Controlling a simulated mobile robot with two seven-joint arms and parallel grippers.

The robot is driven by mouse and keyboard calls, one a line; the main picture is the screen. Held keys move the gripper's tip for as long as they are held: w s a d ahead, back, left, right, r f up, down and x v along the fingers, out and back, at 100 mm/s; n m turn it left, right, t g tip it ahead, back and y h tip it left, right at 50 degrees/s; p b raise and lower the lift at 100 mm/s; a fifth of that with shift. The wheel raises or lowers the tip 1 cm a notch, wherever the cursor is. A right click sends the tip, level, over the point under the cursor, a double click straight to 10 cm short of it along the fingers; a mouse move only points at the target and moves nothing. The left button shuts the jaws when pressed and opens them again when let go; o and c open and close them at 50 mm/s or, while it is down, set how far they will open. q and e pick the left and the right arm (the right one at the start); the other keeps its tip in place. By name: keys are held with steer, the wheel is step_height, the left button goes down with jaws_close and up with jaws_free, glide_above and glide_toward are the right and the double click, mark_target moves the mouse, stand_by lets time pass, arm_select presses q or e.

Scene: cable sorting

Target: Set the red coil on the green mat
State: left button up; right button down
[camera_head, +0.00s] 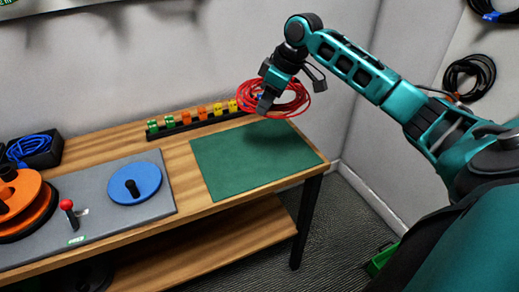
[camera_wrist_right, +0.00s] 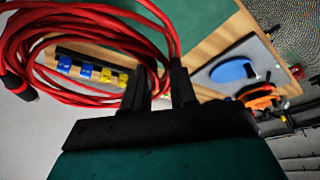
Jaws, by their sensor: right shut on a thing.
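The red coil (camera_head: 287,99) is a loose ring of red cable. My right gripper (camera_head: 266,103) is shut on it and holds it above the back right part of the green mat. The coil also shows large in the right wrist view (camera_wrist_right: 75,22), where its strands run to my right gripper's fingers (camera_wrist_right: 162,75). The green mat (camera_head: 235,165) lies flat and bare on the right end of the wooden bench, with a dark shadow under the coil. Part of the mat also shows in the right wrist view (camera_wrist_right: 205,25). My left gripper is not in view.
A black rack (camera_head: 193,122) of green, orange and yellow connectors runs along the bench's back edge. To the left are a grey board with a blue disc (camera_head: 135,183), a red-knobbed lever (camera_head: 68,208), an orange reel (camera_head: 22,205) and a black box with blue cable (camera_head: 34,150).

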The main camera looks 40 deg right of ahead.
step_height(320, 180, down, 12)
steer(key=shift+r+b, duration=0.2)
steer(key=shift+b, duration=0.55)
step_height(320, 180, down, 4)
steer(key=shift+f+b, duration=0.1)
steer(key=shift+b, duration=0.3)
steer(key=shift+f, duration=0.55)
steer(key=c, duration=0.9)
jaws_free()
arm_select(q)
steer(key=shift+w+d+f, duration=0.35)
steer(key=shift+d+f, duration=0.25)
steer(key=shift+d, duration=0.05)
